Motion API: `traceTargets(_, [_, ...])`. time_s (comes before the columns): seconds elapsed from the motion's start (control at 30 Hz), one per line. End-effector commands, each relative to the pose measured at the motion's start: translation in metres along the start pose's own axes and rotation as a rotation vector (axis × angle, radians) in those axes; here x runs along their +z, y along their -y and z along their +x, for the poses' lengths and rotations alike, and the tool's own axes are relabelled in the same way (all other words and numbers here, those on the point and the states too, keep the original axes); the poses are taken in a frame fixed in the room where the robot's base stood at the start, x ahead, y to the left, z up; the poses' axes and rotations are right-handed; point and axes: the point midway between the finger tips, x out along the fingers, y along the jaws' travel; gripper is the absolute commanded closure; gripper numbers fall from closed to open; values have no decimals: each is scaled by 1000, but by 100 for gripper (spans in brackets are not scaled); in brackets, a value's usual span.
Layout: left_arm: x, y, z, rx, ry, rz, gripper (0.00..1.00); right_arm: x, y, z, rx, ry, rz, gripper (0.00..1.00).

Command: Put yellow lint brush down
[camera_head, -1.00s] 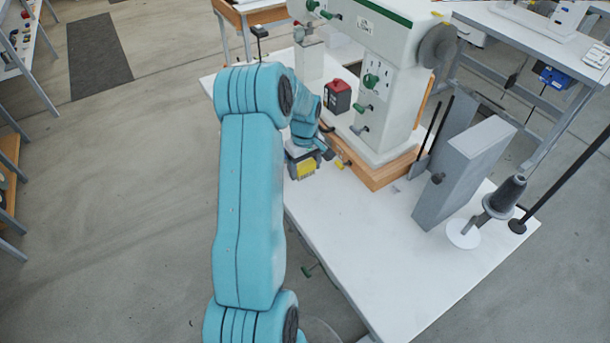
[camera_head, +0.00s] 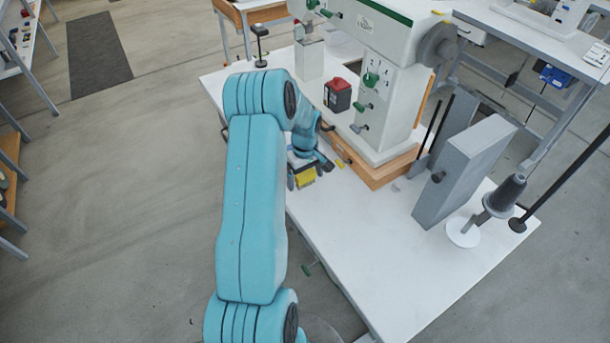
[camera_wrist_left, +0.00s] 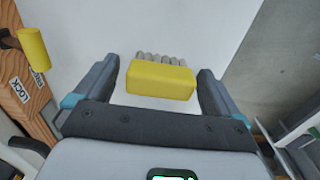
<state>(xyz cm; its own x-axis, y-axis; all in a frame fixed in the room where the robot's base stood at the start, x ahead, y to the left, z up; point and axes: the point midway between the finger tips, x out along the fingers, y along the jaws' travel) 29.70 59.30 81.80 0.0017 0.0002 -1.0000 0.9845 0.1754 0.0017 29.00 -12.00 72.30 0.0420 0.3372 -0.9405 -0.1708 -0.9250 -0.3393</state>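The yellow lint brush (camera_head: 305,179) is at the left edge of the white table (camera_head: 350,240), beside the press's wooden base. In the left wrist view the brush (camera_wrist_left: 160,80) shows its yellow block, with a row of grey ridges behind it, against the white tabletop. It appears to rest on the table. My left gripper (camera_head: 309,174) is around it. The gripper's fingers (camera_wrist_left: 158,82) stand apart, one on each side of the brush, with a gap showing on both sides. The arm hides part of the table's left side. My right gripper is not in view.
The eyelet press (camera_head: 385,110) on its wooden base (camera_head: 375,172) stands just right of the gripper. A yellow knob (camera_wrist_left: 32,48) projects from that base. A black and red box (camera_head: 338,95) is behind. A grey box (camera_head: 465,170) and thread spool (camera_head: 503,195) stand right. The table's front is clear.

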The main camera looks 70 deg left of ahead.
Motion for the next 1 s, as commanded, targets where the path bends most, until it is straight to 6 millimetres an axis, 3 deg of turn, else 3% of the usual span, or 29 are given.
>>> traceTargets(0.23, [-1,-1,-17,3,-4,0,3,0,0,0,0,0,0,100])
traceTargets(0.5, [-1,-1,-80,5,-5,0,3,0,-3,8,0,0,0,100])
traceTargets(0.7, [0,-1,-113,2,-2,0,3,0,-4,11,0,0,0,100])
traceTargets(1.0, [0,0,-124,0,0,0,3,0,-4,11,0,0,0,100])
